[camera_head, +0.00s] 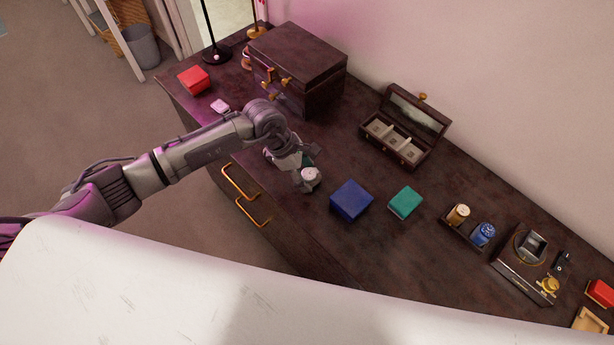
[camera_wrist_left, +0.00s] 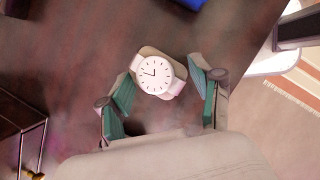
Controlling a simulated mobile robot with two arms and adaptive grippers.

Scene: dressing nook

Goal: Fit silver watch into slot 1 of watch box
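A pale silver-white watch (camera_head: 310,175) with a white dial sits on the dresser near its front edge. The left wrist view shows the watch (camera_wrist_left: 155,74) on a tan cushion, dial facing the camera. My left gripper (camera_head: 303,172) is at the watch. Its green-padded fingers (camera_wrist_left: 162,88) are spread on either side of the watch, with gaps showing, so it is open. The dark watch box (camera_head: 415,110) stands open further back to the right, with pale cushions in its compartments. Slot numbers cannot be read. My right gripper is not in view.
A blue box (camera_head: 350,201) and a green box (camera_head: 405,202) stand right of the gripper. A large jewelry chest (camera_head: 318,53) stands behind my left arm. Another pale watch (camera_head: 220,106) lies near a red box (camera_head: 194,80). A tray holds gold (camera_head: 458,215) and blue watches (camera_head: 483,235).

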